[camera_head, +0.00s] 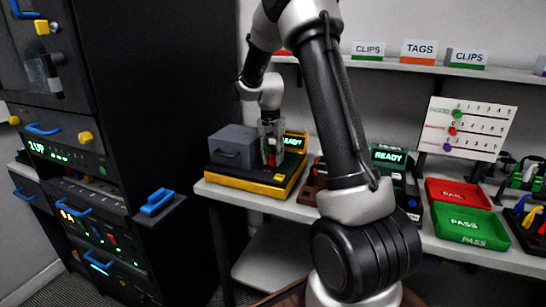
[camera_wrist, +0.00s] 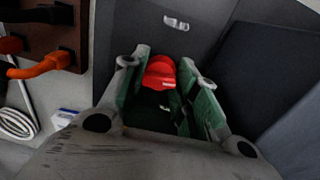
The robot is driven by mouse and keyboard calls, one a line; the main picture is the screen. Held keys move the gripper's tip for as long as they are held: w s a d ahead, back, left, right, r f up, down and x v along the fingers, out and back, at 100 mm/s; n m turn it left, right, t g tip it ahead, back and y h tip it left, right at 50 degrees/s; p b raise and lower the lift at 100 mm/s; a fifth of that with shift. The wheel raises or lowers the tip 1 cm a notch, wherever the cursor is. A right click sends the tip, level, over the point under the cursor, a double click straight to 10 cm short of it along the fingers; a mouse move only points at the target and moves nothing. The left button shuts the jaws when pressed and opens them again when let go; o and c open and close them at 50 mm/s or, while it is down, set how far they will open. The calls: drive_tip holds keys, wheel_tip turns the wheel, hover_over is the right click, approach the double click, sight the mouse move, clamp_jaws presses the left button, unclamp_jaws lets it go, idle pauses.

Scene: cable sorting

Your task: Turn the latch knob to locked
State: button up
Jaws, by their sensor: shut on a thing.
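The latch knob is red; it shows in the wrist view (camera_wrist: 160,74) between my two fingers, and partly in the head view (camera_head: 271,160). My gripper (camera_wrist: 160,88) is shut on it, with a green-padded finger on either side. In the head view my gripper (camera_head: 270,148) points down at the yellow and black device (camera_head: 250,178) on the bench. The device has a grey box (camera_head: 232,146) on its left and a green READY display (camera_head: 294,141) behind my gripper. The knob's lock marking cannot be read.
A second READY device (camera_head: 389,156) stands to the right, partly behind my arm. A red FAIL tray (camera_head: 458,194) and green PASS tray (camera_head: 468,226) lie farther right. A dark rack (camera_head: 130,90) stands left. A brown block with orange plugs (camera_wrist: 50,35) is beside my gripper.

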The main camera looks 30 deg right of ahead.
drive_tip(key=shift+m, duration=1.2)
drive_tip(key=o, duration=1)
